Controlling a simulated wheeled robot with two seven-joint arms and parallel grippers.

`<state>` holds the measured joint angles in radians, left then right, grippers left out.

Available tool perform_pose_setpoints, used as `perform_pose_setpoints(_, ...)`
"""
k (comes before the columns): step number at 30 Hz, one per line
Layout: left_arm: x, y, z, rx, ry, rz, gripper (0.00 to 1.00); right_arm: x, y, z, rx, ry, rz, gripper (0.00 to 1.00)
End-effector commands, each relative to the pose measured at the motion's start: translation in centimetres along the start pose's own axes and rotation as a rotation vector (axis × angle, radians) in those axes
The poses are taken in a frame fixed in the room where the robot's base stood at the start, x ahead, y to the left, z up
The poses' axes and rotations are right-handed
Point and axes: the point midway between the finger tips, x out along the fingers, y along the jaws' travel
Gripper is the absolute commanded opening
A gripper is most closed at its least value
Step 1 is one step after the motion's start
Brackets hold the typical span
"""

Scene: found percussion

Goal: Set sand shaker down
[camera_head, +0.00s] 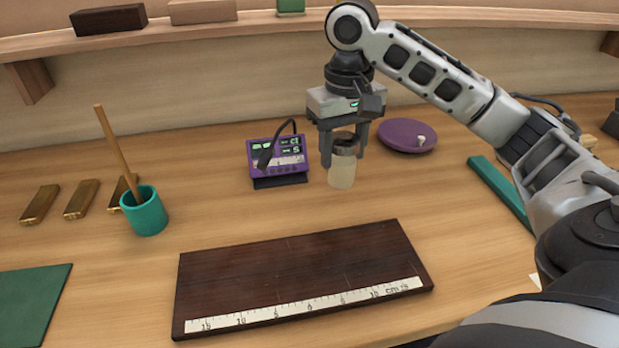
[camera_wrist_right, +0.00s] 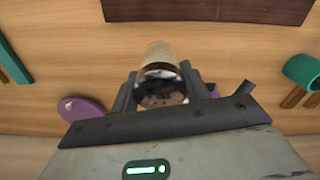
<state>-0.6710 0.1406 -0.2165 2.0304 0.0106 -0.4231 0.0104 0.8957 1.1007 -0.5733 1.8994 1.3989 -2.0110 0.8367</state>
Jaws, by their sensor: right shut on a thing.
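The sand shaker (camera_head: 342,172) is a small pale jar with a dark top band. My right gripper (camera_head: 343,150) is shut on its upper part from above and holds it upright. It is behind the dark wooden board and just right of the purple device. I cannot tell whether its base touches the table. In the right wrist view the shaker (camera_wrist_right: 160,78) sits between the two fingers, its dark end toward the camera. My left gripper is not in view.
A purple device (camera_head: 277,156) with a display stands close left of the shaker. A purple disc (camera_head: 407,136) lies to its right. The dark board (camera_head: 300,264) with a ruler strip lies in front. A teal cup (camera_head: 145,212) holds a stick. Bare table lies between shaker and board.

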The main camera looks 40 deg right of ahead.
Motion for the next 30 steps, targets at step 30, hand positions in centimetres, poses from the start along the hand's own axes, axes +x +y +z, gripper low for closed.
perform_pose_setpoints(30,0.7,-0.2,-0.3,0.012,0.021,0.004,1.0,9.1,-3.6,-3.7,0.001,0.001,0.0,0.17)
